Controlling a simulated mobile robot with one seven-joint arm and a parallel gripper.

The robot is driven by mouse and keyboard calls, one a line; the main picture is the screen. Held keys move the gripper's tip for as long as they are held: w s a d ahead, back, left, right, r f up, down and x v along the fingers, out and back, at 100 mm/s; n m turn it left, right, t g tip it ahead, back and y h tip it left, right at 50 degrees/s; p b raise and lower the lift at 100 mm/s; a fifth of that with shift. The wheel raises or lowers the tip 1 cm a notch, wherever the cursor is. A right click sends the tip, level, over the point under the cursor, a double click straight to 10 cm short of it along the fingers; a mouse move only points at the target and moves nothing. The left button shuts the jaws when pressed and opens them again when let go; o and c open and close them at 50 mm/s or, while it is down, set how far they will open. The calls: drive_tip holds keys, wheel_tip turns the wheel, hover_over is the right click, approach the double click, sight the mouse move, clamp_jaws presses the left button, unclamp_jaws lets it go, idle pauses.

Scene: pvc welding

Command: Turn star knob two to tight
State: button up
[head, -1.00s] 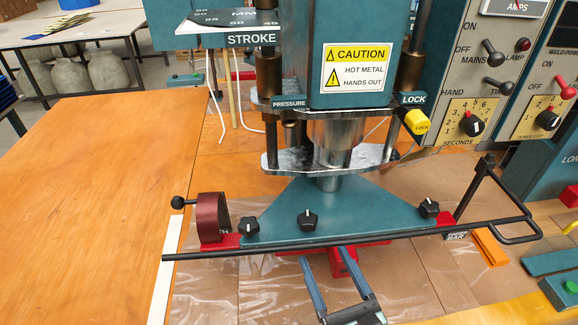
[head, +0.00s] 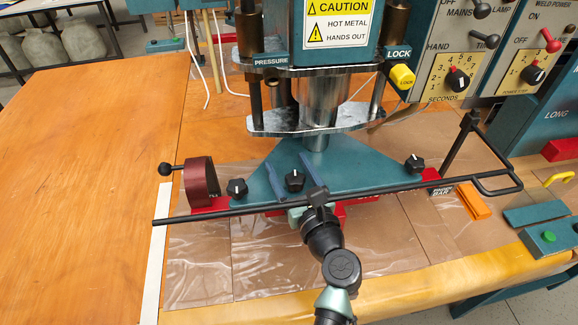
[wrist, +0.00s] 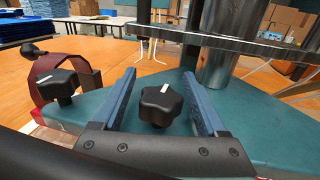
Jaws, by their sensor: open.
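Three black star knobs sit along the teal triangular plate (head: 262,172) of the press: a left knob (head: 237,188), a middle knob (head: 294,180) and a right knob (head: 414,163). The middle knob also shows in the wrist view (wrist: 160,104), between my two blue fingers, with a white mark on top. My gripper (head: 290,178) is open, its fingers on either side of the middle knob with a gap to each. The left knob shows in the wrist view (wrist: 58,86), outside my left finger. Which knob is numbered two is not readable.
A black bar (head: 350,202) runs along the plate's front, below my gripper. A dark red block (head: 200,180) with a black ball lever stands at the left. Steel columns and the press head rise behind. The orange tabletop (head: 80,180) at left is clear.

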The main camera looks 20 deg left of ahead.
drive_tip(key=shift+w+a, duration=0.1)
clamp_jaws()
idle(0.4)
drive_tip(key=shift+r+m+t+h+p, duration=0.1)
drive_tip(key=shift+m+t+h+p, duration=0.2)
drive_tip(key=shift+h+p, duration=0.15)
drive_tip(key=shift+w+d+r+m+t+h+p, duration=0.1)
drive_tip(key=shift+d+m+t+h+p, duration=0.1)
drive_tip(key=shift+m+t+h+p, duration=0.75)
drive_tip(key=shift+w+d+m+t+h+p, duration=0.15)
drive_tip(key=shift+m+t+h+p, duration=0.3)
drive_tip(key=shift+h, duration=0.45)
drive_tip(key=shift+w+d+m+t+h+p, duration=0.1)
drive_tip(key=shift+d+m+t+h+p, duration=0.15)
drive_tip(key=shift+m+h+p, duration=0.55)
drive_tip(key=shift+w+d+m+t+h+p, duration=0.15)
drive_tip(key=shift+m+t+h+p, duration=0.25)
drive_tip(key=shift+h, duration=0.6)
drive_tip(key=shift+d+f+m+h, duration=0.1)
drive_tip(key=shift+f+m+h, duration=0.1)
drive_tip(key=shift+m+h, duration=0.1)
unclamp_jaws()
